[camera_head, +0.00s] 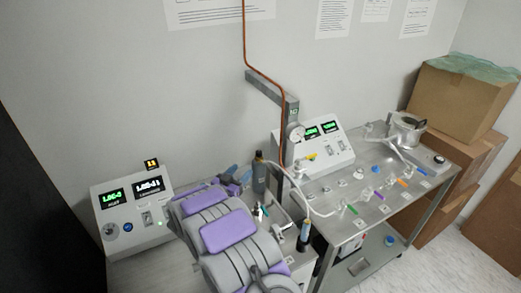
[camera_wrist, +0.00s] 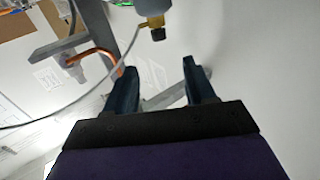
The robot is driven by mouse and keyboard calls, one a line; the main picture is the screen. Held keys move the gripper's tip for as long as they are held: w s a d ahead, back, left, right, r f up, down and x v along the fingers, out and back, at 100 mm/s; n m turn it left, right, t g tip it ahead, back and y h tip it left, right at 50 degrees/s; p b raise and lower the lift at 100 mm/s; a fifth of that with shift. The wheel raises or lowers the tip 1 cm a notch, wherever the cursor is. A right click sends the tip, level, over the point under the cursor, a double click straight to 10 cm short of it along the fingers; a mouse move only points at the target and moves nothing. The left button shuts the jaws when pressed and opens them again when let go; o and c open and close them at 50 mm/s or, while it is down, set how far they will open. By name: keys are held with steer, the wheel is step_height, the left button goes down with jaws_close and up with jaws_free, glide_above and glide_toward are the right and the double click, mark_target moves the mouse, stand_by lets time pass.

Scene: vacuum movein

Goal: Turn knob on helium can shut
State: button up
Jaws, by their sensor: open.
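The helium can (camera_head: 259,178) appears as a grey upright cylinder right of my arm's end in the head view, with a thin hose at its dark top. In the wrist view, which looks upside down, the can (camera_wrist: 153,8) enters at the top edge, with its small dark knob (camera_wrist: 158,34) and a brass-coloured fitting. My gripper (camera_wrist: 160,78) is open and empty. The knob is beyond the fingertips, roughly in line with the gap and apart from them. In the head view my gripper (camera_head: 237,175) is small and partly hidden by my purple and grey arm.
A steel cart (camera_head: 340,232) with coloured valves stands right. A white gauge box (camera_head: 325,150) and a bracketed copper pipe (camera_head: 283,120) are behind the can. A display box (camera_head: 130,210) sits left. Cardboard boxes (camera_head: 455,100) fill the far right.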

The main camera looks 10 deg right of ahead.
mark_target(257, 155)
steer(key=b+x, duration=0.1)
steer(key=x, duration=1.3)
steer(key=shift+d+f, duration=0.15)
steer(key=shift+x, duration=0.85)
steer(key=shift+c, duration=0.4)
steer(key=c, duration=0.9)
